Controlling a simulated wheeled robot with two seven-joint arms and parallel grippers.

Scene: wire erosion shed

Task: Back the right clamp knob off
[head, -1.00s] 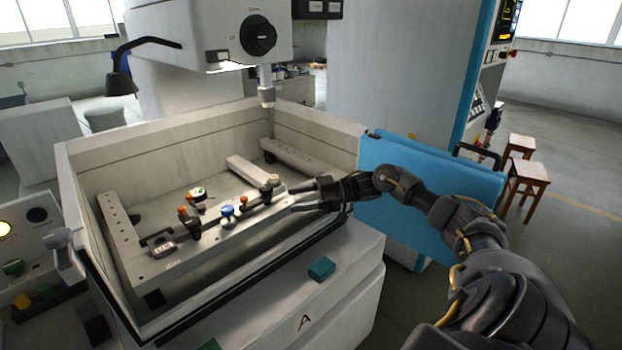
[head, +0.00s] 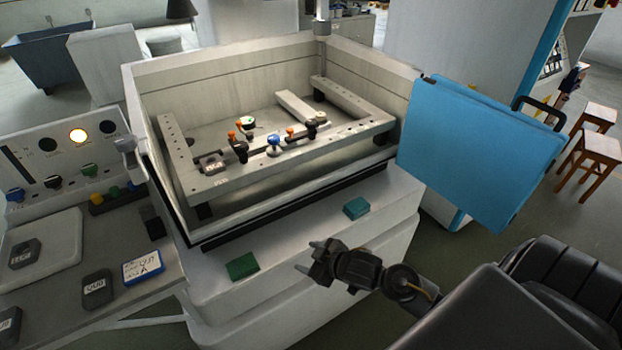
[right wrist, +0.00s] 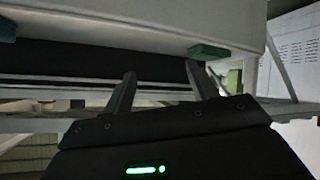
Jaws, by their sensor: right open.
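The right clamp knob (head: 312,128) is a dark knob with a pale top, standing at the right end of the clamp row on the front rail (head: 350,136) in the machine tank. An orange piece (head: 290,132) is just left of it. A second dark clamp knob (head: 240,149) stands further left, with a blue-topped knob (head: 274,142) between. My right gripper (head: 305,256) is open and empty, low in front of the tank and well apart from the knob. Its two fingers (right wrist: 161,72) show spread in the right wrist view, where no clamp knob shows. My left gripper is not in view.
The tank's front wall (head: 290,195) stands between my right gripper and the clamps. A teal block (head: 356,207) and a green block (head: 242,266) lie on the ledge before it. A blue door (head: 480,150) stands open at right. A control bench (head: 150,290) is at left.

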